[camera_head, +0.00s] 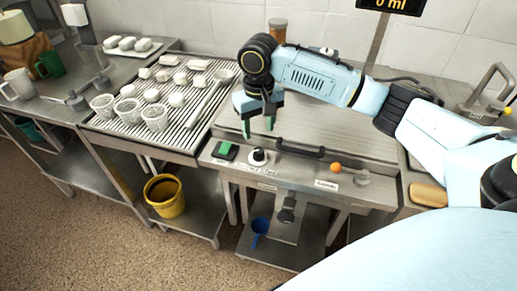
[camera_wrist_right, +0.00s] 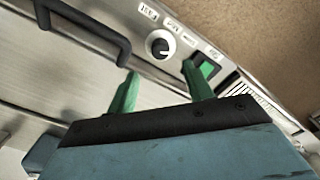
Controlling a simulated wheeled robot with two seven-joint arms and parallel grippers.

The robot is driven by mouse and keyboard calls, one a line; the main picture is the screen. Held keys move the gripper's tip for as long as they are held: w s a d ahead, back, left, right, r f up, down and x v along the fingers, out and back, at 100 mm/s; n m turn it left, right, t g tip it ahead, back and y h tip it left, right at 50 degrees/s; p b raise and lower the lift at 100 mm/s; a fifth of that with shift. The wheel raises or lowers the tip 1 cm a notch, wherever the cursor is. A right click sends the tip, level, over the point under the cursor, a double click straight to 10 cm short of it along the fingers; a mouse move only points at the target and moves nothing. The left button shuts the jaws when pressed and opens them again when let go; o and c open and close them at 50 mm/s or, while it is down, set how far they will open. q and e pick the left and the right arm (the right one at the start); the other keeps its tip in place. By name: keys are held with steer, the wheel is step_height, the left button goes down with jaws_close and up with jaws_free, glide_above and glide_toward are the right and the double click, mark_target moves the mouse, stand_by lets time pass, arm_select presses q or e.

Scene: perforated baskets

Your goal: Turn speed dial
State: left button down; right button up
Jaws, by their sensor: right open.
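The speed dial (camera_head: 258,157) is a black knob on a white round base, set in the front panel of the steel machine. It also shows in the right wrist view (camera_wrist_right: 160,45), with small printed labels beside it. My right gripper (camera_head: 258,126) is open and empty, its two green fingers pointing down above the panel, a little behind the dial. In the right wrist view the fingertips (camera_wrist_right: 162,74) stand apart, with the dial just beyond the gap between them; no contact shows. My left gripper is not in view.
A green switch in a black frame (camera_head: 225,149) sits left of the dial. A dark bar handle (camera_head: 300,149) and an orange ball (camera_head: 336,168) lie to its right. A slatted rack (camera_head: 185,118) holds white cups and blocks. A yellow bucket (camera_head: 165,198) stands below.

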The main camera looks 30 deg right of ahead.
mark_target(259, 150)
step_height(259, 150, down, 8)
steer(key=shift+f+b, duration=0.2)
steer(key=shift+b, duration=0.35)
steer(key=c, duration=1)
